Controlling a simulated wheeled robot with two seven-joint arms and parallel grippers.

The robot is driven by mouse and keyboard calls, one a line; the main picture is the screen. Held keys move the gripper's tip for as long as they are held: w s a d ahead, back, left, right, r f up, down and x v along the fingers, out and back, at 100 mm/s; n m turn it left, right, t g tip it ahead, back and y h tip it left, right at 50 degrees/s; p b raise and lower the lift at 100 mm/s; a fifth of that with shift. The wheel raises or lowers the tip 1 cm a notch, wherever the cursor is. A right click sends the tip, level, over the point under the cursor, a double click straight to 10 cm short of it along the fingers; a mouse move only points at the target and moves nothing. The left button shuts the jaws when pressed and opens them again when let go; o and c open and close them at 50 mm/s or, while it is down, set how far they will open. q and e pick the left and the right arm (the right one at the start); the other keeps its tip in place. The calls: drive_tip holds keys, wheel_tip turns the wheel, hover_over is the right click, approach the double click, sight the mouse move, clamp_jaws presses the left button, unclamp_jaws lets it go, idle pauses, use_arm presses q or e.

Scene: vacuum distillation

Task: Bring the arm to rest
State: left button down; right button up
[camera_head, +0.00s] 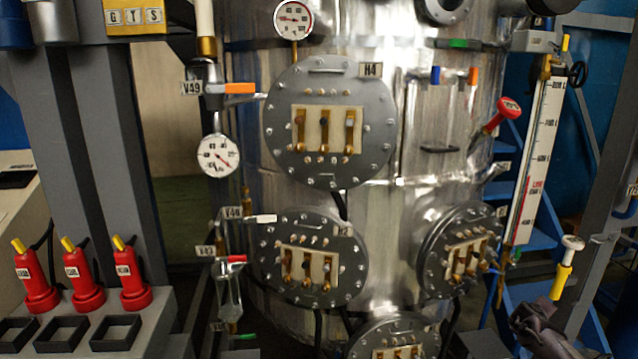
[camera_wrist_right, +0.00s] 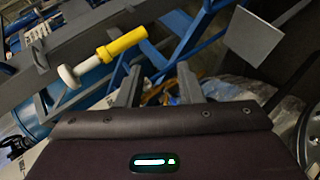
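My right gripper (camera_wrist_right: 159,78) shows in the right wrist view with its two grey fingers apart and nothing between them. In the head view the dark end of my right arm shows at the lower right corner, and its fingertips are hard to make out there. A yellow handle with a white knob (camera_head: 562,280) stands just above it in the head view. The same handle (camera_wrist_right: 122,44) lies to the upper left of the fingers in the wrist view, apart from them. My left arm and gripper are not in view.
A large steel vessel (camera_head: 385,110) with round bolted hatches fills the middle. A tall level gauge (camera_head: 536,150) and blue steps (camera_head: 520,300) are at the right. Several red bottles (camera_head: 130,275) stand at the lower left, behind empty square holders (camera_head: 115,333).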

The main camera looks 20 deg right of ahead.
drive_tip(key=s+f+n+y, duration=0.1)
drive_tip(key=s+f+n, duration=0.1)
drive_tip(key=s+f, duration=0.65)
drive_tip(key=s+f+n+g+y, duration=0.15)
drive_tip(key=s+f, duration=0.35)
drive_tip(key=s, duration=0.7)
drive_tip(key=s+f+n+y, duration=0.1)
drive_tip(key=s+f+n, duration=0.2)
drive_tip(key=s+f, duration=0.55)
drive_tip(key=s+a+f+m+y, duration=0.1)
drive_tip(key=s+a+f+y, duration=0.15)
drive_tip(key=a+f, duration=0.7)
drive_tip(key=s+a+f+m+y, duration=0.1)
drive_tip(key=s+a+f, duration=0.4)
drive_tip(key=a, duration=0.8)
drive_tip(key=s+a+f+m+g+y, duration=0.15)
drive_tip(key=a+f, duration=0.35)
drive_tip(key=a, duration=1.4)
drive_tip(key=a+f+m+y, duration=0.1)
drive_tip(key=a+f+y, duration=0.25)
drive_tip(key=a, duration=1.55)
drive_tip(key=f+b, duration=0.1)
drive_tip(key=d+f+b, duration=0.1)
drive_tip(key=f, duration=0.1)
drive_tip(key=f+b, duration=0.1)
drive_tip(key=shift+s+d+f+b, duration=0.25)
drive_tip(key=shift+f+b, duration=0.1)
